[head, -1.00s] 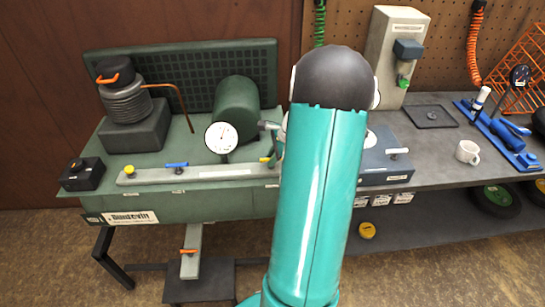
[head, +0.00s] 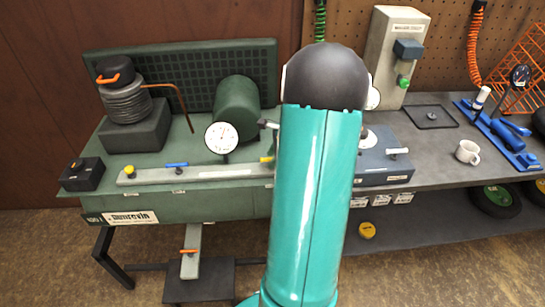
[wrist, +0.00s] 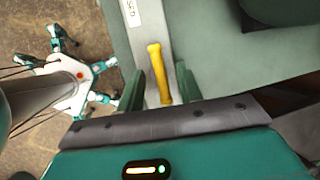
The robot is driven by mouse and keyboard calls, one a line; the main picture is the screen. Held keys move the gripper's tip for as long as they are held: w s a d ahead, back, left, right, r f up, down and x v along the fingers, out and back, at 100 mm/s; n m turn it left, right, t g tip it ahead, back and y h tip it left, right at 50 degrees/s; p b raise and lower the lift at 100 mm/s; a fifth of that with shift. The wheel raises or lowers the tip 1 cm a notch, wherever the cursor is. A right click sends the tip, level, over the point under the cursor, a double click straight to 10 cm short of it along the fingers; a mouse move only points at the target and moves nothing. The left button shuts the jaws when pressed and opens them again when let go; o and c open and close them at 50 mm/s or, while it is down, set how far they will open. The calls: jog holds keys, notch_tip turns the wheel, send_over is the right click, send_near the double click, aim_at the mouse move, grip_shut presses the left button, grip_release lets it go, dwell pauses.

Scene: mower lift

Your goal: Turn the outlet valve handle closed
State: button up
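A yellow valve handle (wrist: 159,75) lies roughly along the pale manifold bar (wrist: 148,25) in the wrist view. In the head view its yellow end (head: 266,159) shows at the bar's right, partly hidden by my arm. My gripper (wrist: 160,70) is open, with one green finger on each side of the yellow handle and a visible gap on both sides. A blue handle (head: 176,164) sits farther left on the same bar. I cannot read a label naming the outlet valve. A tag near the yellow handle shows letters ending in "SED".
A round pressure gauge (head: 221,138) stands behind the bar, beside a green cylinder (head: 237,108). A mug (head: 467,152) stands on the right bench.

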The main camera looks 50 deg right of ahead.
jog(key=v, duration=1.3)
jog(key=shift+r, duration=0.15)
jog(key=w+a+r+n, duration=0.35)
jog(key=a+n, duration=0.25)
jog(key=a, duration=0.5)
jog(key=w+a+r+n, duration=0.3)
jog(key=a+r+n, duration=0.15)
jog(key=a, duration=0.65)
jog(key=s+a+n, duration=0.4)
jog(key=a+n, duration=0.4)
jog(key=a, duration=0.2)
jog(key=s+a+n+h, duration=0.1)
jog(key=s+a+n, duration=0.3)
jog(key=a+n, duration=0.5)
jog(key=shift+s+a+r+t, duration=0.15)
jog(key=shift+a+r+t, duration=0.2)
jog(key=shift+a, duration=0.55)
